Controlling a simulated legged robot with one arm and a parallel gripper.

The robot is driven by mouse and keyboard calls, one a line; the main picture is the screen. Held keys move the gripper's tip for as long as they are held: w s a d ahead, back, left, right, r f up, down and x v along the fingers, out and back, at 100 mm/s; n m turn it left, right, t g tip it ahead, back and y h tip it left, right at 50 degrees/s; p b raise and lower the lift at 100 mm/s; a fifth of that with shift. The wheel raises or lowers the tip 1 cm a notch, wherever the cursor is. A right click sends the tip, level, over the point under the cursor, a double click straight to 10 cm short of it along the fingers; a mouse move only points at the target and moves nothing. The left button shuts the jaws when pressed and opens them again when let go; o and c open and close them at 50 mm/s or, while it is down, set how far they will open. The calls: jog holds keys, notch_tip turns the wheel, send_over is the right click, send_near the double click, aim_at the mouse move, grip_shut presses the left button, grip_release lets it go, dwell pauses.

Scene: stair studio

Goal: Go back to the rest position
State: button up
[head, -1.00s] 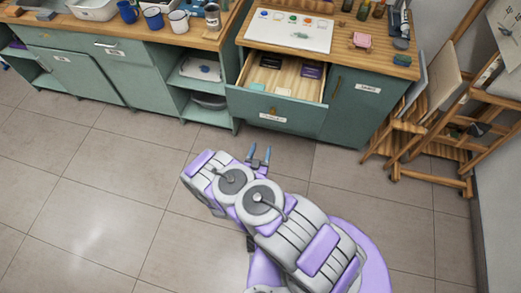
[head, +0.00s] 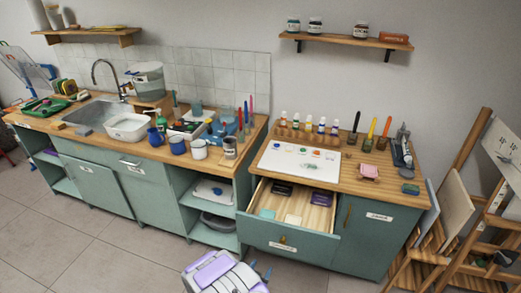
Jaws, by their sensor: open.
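My gripper (head: 261,271) shows at the bottom edge of the head view, its two blue-grey fingertips apart and nothing seen between them. My folded arm in grey and lilac is just left of it, mostly cut off by the lower edge. The gripper appears in front of the teal cabinet, below the open drawer (head: 290,243).
The wooden counter (head: 247,172) carries a white basin (head: 128,127), mugs (head: 177,145), a palette sheet (head: 290,160) and paint bottles. The open drawer juts out over the floor. Wooden easels (head: 440,240) stand at right. Tiled floor (head: 100,255) is free at lower left.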

jog(key=w+a+r+g+y, duration=0.2)
jog(key=r, duration=0.4)
jog(key=w+a+r+g+y, duration=0.1)
jog(key=a+r+g+y, duration=0.15)
jog(key=r, duration=0.35)
jog(key=s+d+r+n+g+y, duration=0.2)
jog(key=s+r+g, duration=0.3)
jog(key=r, duration=0.8)
jog(key=s+d+r+n+g, duration=0.1)
jog(key=s+d+r, duration=0.4)
jog(key=s, duration=0.7)
jog(key=s+d+r+n+g+h, duration=0.1)
jog(key=s+d+r, duration=0.5)
jog(key=s, duration=0.6)
jog(key=s+d+r+n+g, duration=0.2)
jog(key=s+d+r, duration=0.3)
jog(key=s, duration=0.7)
jog(key=shift+s+d+r+g, duration=0.15)
jog(key=shift+d+r+g, duration=0.15)
jog(key=shift+r+g, duration=0.35)
